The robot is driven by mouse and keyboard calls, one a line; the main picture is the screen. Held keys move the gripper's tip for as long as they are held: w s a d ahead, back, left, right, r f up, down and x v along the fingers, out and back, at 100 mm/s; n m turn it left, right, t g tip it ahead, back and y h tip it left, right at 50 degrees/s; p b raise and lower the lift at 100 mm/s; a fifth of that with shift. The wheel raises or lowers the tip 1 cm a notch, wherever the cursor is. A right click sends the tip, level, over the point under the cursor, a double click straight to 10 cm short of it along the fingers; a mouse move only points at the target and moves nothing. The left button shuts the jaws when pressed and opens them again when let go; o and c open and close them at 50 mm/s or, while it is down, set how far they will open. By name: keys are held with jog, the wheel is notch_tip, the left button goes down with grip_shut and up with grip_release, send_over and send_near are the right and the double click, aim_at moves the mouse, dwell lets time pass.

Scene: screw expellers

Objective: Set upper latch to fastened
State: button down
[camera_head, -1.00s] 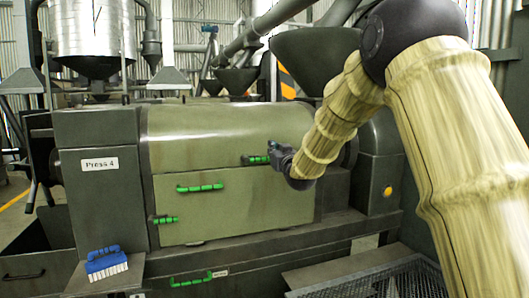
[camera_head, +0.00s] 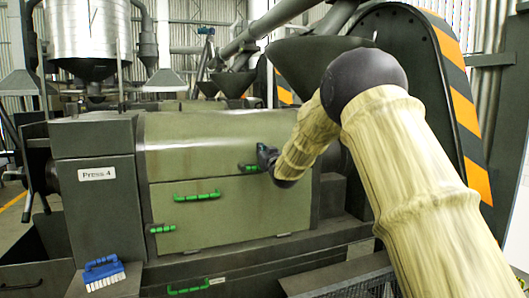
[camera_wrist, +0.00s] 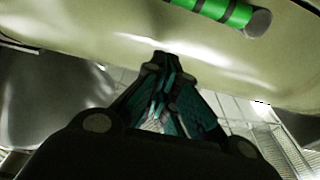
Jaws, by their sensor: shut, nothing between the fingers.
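The upper latch (camera_head: 248,167) is a short green-ribbed handle at the upper right of the cover on Press 4; it lies nearly level. My gripper (camera_head: 264,154) is right at its right end and hides part of it; touch cannot be told. In the wrist view my gripper (camera_wrist: 163,60) is shut and empty, its fingertips close to the pale green cover. A green-banded handle (camera_wrist: 225,12) shows above and to the right of the fingertips, apart from them in that view.
The cover (camera_head: 230,220) also has a longer green handle (camera_head: 197,196) and a lower green latch (camera_head: 163,228) at its left edge. A blue brush (camera_head: 103,271) lies on a ledge at lower left. A hopper (camera_head: 310,60) hangs above my forearm. A striped guard (camera_head: 462,110) stands at right.

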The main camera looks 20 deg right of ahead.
aim_at(254, 167)
jog(key=shift+w+r+p, duration=0.15)
jog(key=shift+w+p, duration=0.15)
jog(key=shift+w, duration=0.5)
jog(key=f, duration=0.2)
jog(key=s+f+p, duration=0.1)
jog(key=f, duration=0.1)
jog(key=shift+f, duration=0.15)
jog(key=shift+d+f+m, duration=0.1)
jog(key=shift+f+m, duration=0.05)
jog(key=shift+m, duration=0.25)
